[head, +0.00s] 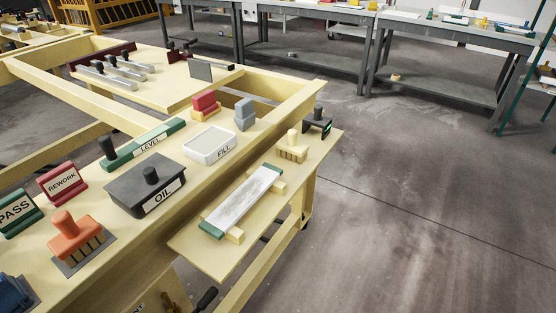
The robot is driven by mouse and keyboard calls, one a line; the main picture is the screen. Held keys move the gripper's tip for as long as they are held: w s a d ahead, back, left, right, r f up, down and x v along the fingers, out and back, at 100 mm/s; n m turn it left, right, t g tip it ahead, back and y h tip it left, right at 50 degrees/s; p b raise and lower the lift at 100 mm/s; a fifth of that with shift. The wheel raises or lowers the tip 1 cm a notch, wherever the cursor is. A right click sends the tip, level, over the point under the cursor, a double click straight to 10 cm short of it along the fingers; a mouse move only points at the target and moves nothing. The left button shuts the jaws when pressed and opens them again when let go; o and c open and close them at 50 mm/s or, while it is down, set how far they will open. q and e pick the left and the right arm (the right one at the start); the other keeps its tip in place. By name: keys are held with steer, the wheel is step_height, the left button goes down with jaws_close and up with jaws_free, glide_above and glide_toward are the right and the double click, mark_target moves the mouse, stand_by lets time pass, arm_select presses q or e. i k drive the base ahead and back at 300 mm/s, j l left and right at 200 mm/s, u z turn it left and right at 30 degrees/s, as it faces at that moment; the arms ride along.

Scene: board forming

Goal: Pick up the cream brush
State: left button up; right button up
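The cream brush (292,152) stands upright with its knob up on the lower side shelf (188,243), near the shelf's far end. It has a cream handle and a block with slotted sides. It lies just beyond the far end of a pale board with green ends (243,201) and just in front of a dark green tool with a black knob (318,124). Neither of my grippers is in view.
An orange brush (75,240), a dark OIL box (146,188), a white FILL tray (210,146) and a green LEVEL tool (144,146) stand on the bench. REWORK (62,183) and PASS (17,214) signs stand at left. Open floor (420,200) lies right.

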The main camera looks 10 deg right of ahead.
mark_target(290, 148)
steer(key=k+u, duration=0.1)
steer(key=k, duration=0.5)
steer(key=u, duration=1.1)
steer(key=l+u, duration=0.15)
steer(key=u, duration=0.85)
steer(key=k+l, duration=0.1)
steer(key=l, duration=0.5)
steer(key=k+l, duration=0.1)
steer(key=l, duration=0.5)
steer(key=k+l, duration=0.1)
steer(key=l, duration=0.5)
steer(key=k+l, duration=0.1)
steer(key=l, duration=0.5)
steer(key=k+l, duration=0.15)
steer(key=l, duration=0.45)
